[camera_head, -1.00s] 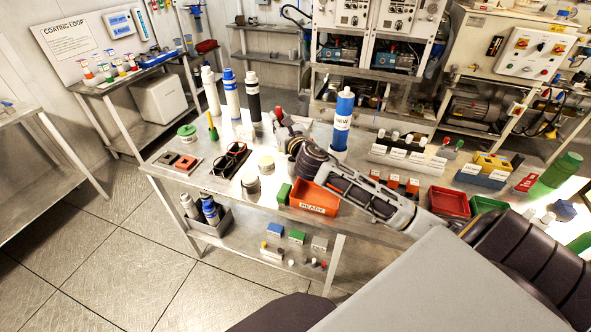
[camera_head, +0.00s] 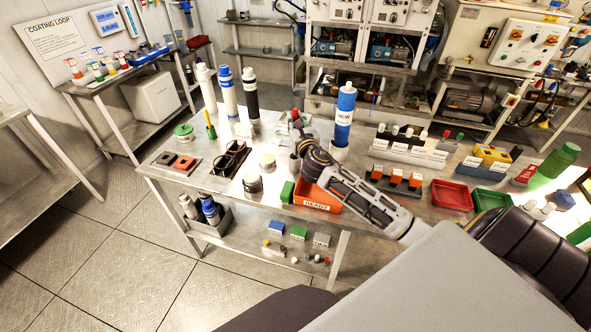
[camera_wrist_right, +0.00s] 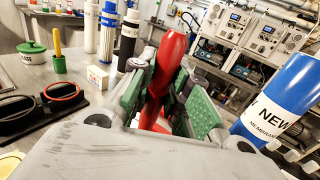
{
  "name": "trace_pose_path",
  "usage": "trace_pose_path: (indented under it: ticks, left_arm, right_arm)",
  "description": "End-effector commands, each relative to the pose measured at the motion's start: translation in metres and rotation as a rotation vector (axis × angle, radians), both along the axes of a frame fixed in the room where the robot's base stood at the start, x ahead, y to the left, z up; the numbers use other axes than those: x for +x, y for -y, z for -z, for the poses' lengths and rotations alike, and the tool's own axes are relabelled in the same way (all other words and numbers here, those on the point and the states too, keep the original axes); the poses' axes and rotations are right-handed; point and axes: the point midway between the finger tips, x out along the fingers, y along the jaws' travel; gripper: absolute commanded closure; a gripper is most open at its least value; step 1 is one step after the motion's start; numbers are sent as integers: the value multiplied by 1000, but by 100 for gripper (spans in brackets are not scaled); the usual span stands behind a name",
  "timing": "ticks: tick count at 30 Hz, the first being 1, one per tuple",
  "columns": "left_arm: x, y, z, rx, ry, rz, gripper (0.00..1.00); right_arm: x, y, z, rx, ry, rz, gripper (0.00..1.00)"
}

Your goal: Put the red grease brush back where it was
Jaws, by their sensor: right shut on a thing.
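The red grease brush (camera_wrist_right: 165,75) stands roughly upright between the green finger pads of my right gripper (camera_wrist_right: 165,92) in the right wrist view. The gripper is shut on it. In the head view my right gripper (camera_head: 297,128) is above the middle of the bench, left of the blue NEW membrane cartridge (camera_head: 344,112). The brush's red top (camera_head: 294,114) shows at the fingers; its lower end is hidden. A pale cup (camera_head: 295,164) stands just below the gripper, partly covered by the arm. My left gripper is not in view.
The blue cartridge (camera_wrist_right: 282,98) stands close on the right. A small green pot with a yellow-handled tool (camera_head: 211,128), a green-lidded jar (camera_head: 184,131) and tall cartridges (camera_head: 227,92) stand to the left. An orange READY bin (camera_head: 317,198) is at the front edge.

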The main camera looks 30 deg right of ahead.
Motion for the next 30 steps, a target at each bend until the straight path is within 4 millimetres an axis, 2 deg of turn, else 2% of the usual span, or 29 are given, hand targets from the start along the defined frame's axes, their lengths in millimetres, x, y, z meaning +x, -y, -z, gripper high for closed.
trace_pose_path:
  ticks: [14,17,25,30]
  left_arm:
    - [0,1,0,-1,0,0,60]
    - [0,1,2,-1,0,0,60]
    - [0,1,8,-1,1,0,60]
    - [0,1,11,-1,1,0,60]
  right_arm:
    - [0,0,2,1,-1,3,98]
    - [0,0,9,3,-1,3,98]
    - [0,1,46,4,-3,4,98]
    - [0,1,61,1,-1,4,98]
